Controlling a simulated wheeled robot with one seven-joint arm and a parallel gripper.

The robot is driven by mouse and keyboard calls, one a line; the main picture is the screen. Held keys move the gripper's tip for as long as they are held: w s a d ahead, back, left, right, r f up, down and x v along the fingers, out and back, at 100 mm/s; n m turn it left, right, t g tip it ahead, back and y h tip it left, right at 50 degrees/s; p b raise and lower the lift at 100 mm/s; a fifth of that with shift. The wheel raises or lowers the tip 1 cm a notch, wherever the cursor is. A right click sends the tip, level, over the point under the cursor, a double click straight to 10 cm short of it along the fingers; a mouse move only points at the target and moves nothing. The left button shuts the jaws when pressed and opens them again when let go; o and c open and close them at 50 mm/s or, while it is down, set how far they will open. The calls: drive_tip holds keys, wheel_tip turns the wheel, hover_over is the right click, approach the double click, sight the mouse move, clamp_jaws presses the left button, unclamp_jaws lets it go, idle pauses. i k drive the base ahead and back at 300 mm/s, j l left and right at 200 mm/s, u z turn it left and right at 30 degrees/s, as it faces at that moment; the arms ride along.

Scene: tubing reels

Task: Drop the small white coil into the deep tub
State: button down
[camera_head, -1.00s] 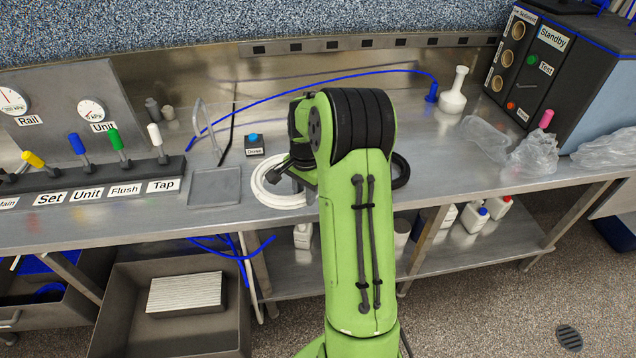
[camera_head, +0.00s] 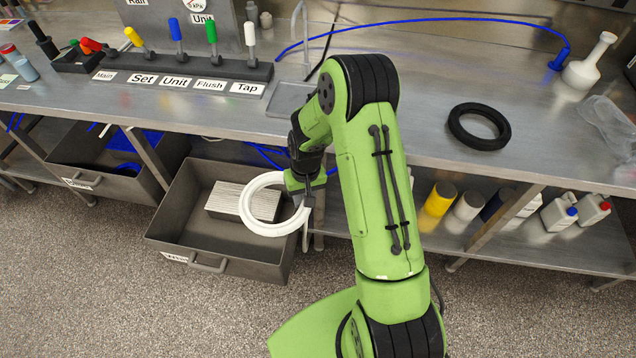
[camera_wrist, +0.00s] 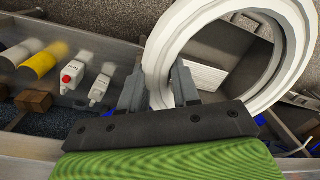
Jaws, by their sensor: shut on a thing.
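The small white coil (camera_head: 246,206) is a thick ring held at its right side by my gripper (camera_head: 303,198). It hangs in front of the bench edge, over the right part of a grey open tub (camera_head: 250,269) below. In the wrist view the coil (camera_wrist: 297,55) stands between and beyond the two fingers of my gripper (camera_wrist: 160,88), shut on its near rim. The tub holds a pale ribbed block (camera_head: 228,200), and the coil overlaps part of it in the head view. The tub's label is mostly unreadable.
A second bin (camera_head: 95,190) with blue material stands to the left. A black ring (camera_head: 479,127) lies on the bench. Valve levers (camera_head: 177,42) stand along the bench's back left. Bottles (camera_head: 558,213) sit on the lower shelf at right. Speckled floor is open in front.

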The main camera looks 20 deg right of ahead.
sight(237, 248)
drive_tip(key=i+j+z, duration=0.1)
drive_tip(key=j, duration=0.4)
drive_tip(key=i+j+z, duration=0.1)
drive_tip(key=i+j, duration=0.15)
drive_tip(key=j, duration=0.3)
drive_tip(key=i+j+z, duration=0.1)
drive_tip(key=j, duration=0.45)
drive_tip(key=i+j+z, duration=0.1)
drive_tip(key=j, duration=0.45)
drive_tip(key=i+j+z, duration=0.1)
drive_tip(key=i+j, duration=0.15)
drive_tip(key=j, duration=0.35)
drive_tip(key=j+z, duration=0.1)
drive_tip(key=j, duration=0.45)
drive_tip(key=i, duration=0.05)
